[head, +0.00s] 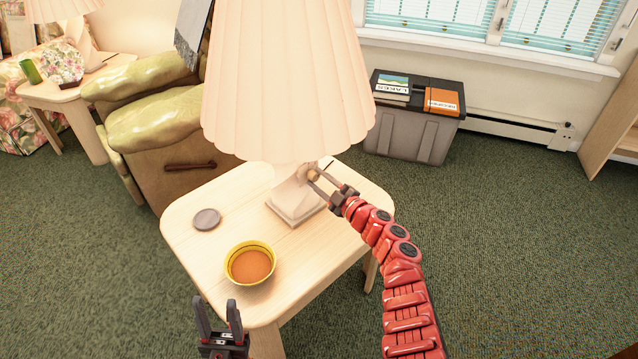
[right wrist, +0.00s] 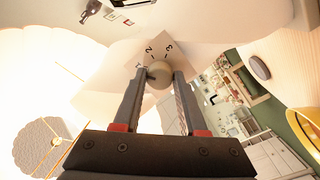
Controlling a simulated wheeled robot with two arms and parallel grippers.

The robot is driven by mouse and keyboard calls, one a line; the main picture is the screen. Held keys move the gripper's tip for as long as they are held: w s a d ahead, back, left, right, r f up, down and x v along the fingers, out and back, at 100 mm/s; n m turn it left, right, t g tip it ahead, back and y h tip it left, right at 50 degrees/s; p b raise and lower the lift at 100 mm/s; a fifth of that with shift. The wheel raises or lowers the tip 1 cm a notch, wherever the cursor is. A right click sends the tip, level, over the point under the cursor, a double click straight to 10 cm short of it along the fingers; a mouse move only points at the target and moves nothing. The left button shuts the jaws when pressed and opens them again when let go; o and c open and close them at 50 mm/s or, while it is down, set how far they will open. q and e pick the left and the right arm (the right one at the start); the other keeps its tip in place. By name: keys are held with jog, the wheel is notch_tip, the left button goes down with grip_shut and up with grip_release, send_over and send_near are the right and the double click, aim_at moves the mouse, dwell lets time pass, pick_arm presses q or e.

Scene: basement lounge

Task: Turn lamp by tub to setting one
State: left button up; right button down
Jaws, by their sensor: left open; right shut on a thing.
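The lamp (head: 287,85) with a pleated cream shade and pale square base stands on a light wood side table (head: 190,255). A grey tub (head: 410,137) stands on the floor behind the table. My right gripper (head: 314,178) reaches the lamp's stem below the shade. In the right wrist view its fingers (right wrist: 159,80) are shut on a round beige knob (right wrist: 159,74). The knob's exact setting cannot be told. My left gripper (head: 218,318) is open and empty in front of the table.
A yellow bowl (head: 250,263) with orange contents and a grey disc (head: 207,219) are on the table, left of the lamp base. Books (head: 442,101) lie on the tub. A green-yellow armchair (head: 165,130) stands close behind the table. Carpet to the right is clear.

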jog(key=shift+f+n, duration=0.1)
jog(key=shift+n, duration=0.4)
jog(key=shift+c, duration=2.3)
grip_release()
jog(key=shift+s+d, duration=0.35)
jog(key=shift+d, duration=0.05)
jog(key=p+v, duration=0.2)
jog(key=v, duration=1.4)
jog(key=shift+s, duration=0.15)
jog(key=shift+d+f, duration=0.1)
